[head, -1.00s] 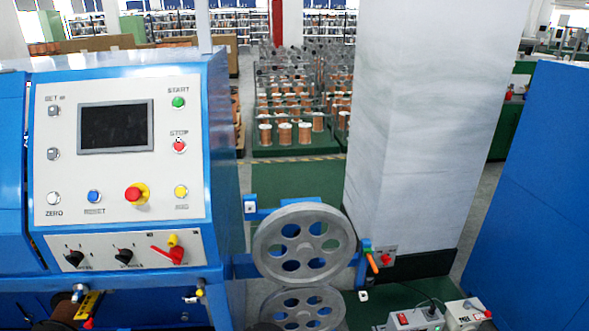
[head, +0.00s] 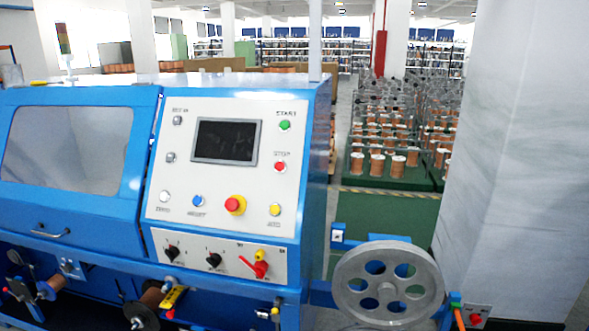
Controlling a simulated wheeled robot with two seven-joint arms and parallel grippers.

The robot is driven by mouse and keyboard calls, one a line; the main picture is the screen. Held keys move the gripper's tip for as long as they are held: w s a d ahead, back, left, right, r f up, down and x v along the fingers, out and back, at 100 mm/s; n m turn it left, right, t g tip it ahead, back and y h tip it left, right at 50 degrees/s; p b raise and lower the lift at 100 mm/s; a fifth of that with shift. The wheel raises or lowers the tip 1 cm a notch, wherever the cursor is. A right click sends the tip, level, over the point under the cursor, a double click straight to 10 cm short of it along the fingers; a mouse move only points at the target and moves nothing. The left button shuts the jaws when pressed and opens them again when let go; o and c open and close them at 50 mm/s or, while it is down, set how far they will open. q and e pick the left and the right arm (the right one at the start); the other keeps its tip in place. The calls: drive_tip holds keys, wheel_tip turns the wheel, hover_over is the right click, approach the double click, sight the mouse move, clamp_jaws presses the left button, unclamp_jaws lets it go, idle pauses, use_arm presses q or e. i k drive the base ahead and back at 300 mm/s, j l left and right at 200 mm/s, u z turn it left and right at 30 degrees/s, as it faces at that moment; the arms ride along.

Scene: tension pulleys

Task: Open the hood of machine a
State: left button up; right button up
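A blue machine fills the left and middle of the head view; I cannot tell from any label whether it is machine a. Its blue hood (head: 120,218) is at the left, with a large clear window (head: 68,150) and a small bar handle (head: 50,231) near its lower edge. The hood looks closed. To its right is the light control panel (head: 222,165) with a dark screen, several coloured buttons and a red emergency button (head: 235,205). Neither of my grippers is in view.
A grey spoked pulley wheel (head: 388,283) sticks out at the machine's lower right. A white pillar (head: 510,150) stands at the right. Copper spools and small pulleys sit along the machine's lower front. Racks of copper spools (head: 378,163) stand behind, beside an open aisle.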

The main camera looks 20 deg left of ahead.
sight(104, 223)
drive_tip(key=u, duration=2.25)
drive_tip(key=i, duration=0.35)
